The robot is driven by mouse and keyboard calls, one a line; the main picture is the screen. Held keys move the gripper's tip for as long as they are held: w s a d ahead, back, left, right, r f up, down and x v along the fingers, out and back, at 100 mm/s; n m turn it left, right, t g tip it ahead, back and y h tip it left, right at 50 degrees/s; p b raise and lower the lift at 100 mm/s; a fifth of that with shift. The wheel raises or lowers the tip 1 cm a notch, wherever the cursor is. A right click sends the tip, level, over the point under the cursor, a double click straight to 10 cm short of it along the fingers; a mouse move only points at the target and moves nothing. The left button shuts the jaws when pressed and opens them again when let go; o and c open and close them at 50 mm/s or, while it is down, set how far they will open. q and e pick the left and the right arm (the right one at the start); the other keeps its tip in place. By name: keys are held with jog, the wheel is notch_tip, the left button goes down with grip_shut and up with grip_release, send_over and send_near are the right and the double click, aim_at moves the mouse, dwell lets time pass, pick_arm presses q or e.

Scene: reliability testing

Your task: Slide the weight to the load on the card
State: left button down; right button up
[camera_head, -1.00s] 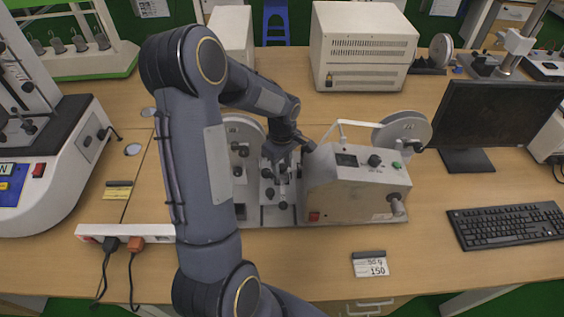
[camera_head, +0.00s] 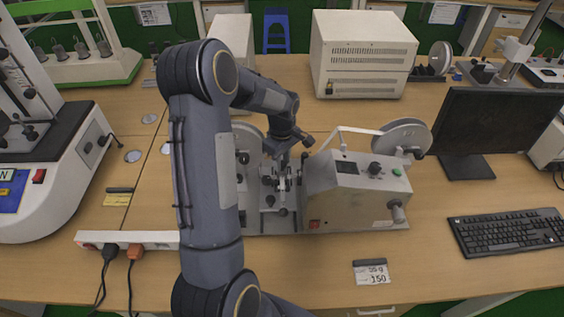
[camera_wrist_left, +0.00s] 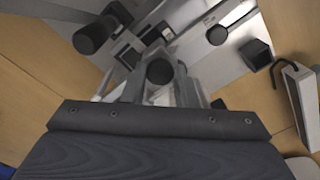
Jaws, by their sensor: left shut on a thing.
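The card (camera_head: 374,273) lies near the front edge of the table in the head view; it seems to read 95 g and 150. The testing machine (camera_head: 357,186) stands behind it, with dials, a green button and two wheels. My left gripper (camera_head: 283,172) reaches down into the mechanism at the machine's left side and is shut on a small part there, likely the weight, which the fingers mostly hide. In the left wrist view a dark round knob (camera_wrist_left: 159,71) sits between the fingers, with metal parts around it. My right gripper is not in view.
A monitor (camera_head: 500,118) and a keyboard (camera_head: 508,232) stand at the right. A white power strip (camera_head: 128,238) with two plugs lies at the left front. A beige box (camera_head: 362,52) stands behind. The table around the card is clear.

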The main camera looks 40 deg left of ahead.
aim_at(282, 162)
pick_arm(q)
jog(key=c, duration=1.1)
grip_release()
jog(key=shift+w+a, duration=0.2)
notch_tip(282, 162, up, 8)
jog(key=shift+f+b, duration=0.1)
jog(key=shift+b, duration=0.45)
